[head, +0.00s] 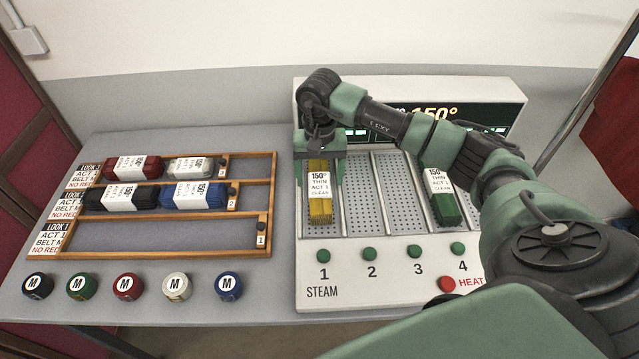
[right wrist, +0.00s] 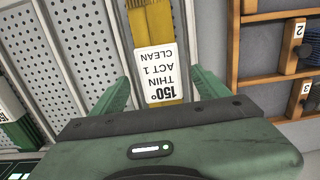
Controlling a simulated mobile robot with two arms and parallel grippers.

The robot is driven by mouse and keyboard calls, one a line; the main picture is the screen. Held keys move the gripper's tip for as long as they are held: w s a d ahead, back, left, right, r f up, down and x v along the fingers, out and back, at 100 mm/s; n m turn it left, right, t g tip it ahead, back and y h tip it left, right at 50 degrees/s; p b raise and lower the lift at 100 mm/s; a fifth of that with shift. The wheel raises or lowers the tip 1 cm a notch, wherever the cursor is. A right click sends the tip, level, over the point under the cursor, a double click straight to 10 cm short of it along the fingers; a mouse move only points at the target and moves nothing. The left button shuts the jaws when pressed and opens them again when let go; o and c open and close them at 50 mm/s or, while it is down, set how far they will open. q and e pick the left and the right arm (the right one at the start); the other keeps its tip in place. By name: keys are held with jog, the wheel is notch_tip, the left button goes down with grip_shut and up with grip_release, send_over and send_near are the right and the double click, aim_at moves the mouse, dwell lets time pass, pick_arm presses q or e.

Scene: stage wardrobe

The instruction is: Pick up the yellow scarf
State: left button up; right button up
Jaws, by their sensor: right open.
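The yellow scarf (head: 319,205) is a folded bundle with a white label reading 150°, THIN, ACT 1, CLEAN. It lies in slot 1 of the steam unit (head: 390,265). In the right wrist view the scarf (right wrist: 150,22) runs up from between the fingers. My right gripper (head: 320,170) is over the far end of the scarf. In the right wrist view its green fingers (right wrist: 162,88) are apart, one on each side of the labelled part. I cannot tell whether they touch it. My left gripper is not in view.
A green bundle (head: 446,209) lies in slot 4; slots 2 and 3 are empty. A wooden rack (head: 274,190) with several bundles stands at left. Several round M pieces (head: 177,287) sit in front of it. A red HEAT button (head: 447,284) is at the unit's front.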

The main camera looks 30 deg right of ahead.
jog(key=shift+f, duration=1)
jog(key=c, duration=1.5)
